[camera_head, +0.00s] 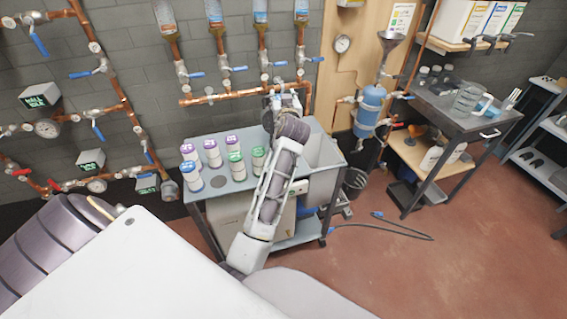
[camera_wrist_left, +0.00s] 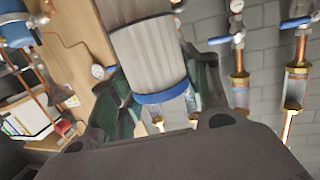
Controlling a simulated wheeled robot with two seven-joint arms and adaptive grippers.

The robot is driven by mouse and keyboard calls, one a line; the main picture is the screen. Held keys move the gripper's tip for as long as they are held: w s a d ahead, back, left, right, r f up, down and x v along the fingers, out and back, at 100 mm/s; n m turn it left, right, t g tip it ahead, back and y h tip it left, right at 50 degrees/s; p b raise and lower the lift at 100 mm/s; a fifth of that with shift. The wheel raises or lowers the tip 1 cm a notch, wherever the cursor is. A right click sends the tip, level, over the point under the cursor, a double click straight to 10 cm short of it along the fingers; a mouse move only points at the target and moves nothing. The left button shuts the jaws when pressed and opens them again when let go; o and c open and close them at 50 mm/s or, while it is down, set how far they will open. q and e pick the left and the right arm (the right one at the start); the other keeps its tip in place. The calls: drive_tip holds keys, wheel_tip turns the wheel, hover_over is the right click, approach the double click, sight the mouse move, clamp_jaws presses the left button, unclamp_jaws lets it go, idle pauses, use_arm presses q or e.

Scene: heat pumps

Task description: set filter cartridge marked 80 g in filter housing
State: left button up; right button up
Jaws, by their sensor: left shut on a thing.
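My left gripper (camera_head: 283,92) is above the back of the grey work table, in front of the copper pipes. In the left wrist view its green-lined fingers are shut on a pale ribbed filter cartridge (camera_wrist_left: 148,52) with a blue band at one end. The cartridge's mark is not readable, and my arm mostly hides it in the head view. A blue vessel (camera_head: 369,105) under a funnel hangs on the wooden panel to the right; I cannot tell whether it is the filter housing. My right gripper is not in view.
The grey table (camera_head: 225,208) holds several white cartridges with purple (camera_head: 212,150), green (camera_head: 236,164) and blue (camera_head: 193,178) bands, left of my arm. A bare dark round spot (camera_head: 218,181) lies among them. Pipes with blue-handled valves line the wall. A hose (camera_head: 395,228) lies on the floor.

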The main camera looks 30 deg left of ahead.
use_arm(q)
wheel_tip(320, 180, down, 7)
drive_tip(key=b, duration=0.3)
drive_tip(key=shift+f, duration=0.2)
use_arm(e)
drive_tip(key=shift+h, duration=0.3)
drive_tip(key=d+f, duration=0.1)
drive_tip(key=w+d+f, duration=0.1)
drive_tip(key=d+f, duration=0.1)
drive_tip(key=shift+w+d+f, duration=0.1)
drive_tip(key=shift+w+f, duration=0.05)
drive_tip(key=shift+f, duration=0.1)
use_arm(q)
drive_tip(key=shift+s+f, duration=0.1)
wheel_tip(320, 180, down, 6)
drive_tip(key=shift+b, duration=0.35)
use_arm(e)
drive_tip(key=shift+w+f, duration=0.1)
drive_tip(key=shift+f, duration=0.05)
use_arm(q)
wheel_tip(320, 180, down, 4)
drive_tip(key=shift+r, duration=0.1)
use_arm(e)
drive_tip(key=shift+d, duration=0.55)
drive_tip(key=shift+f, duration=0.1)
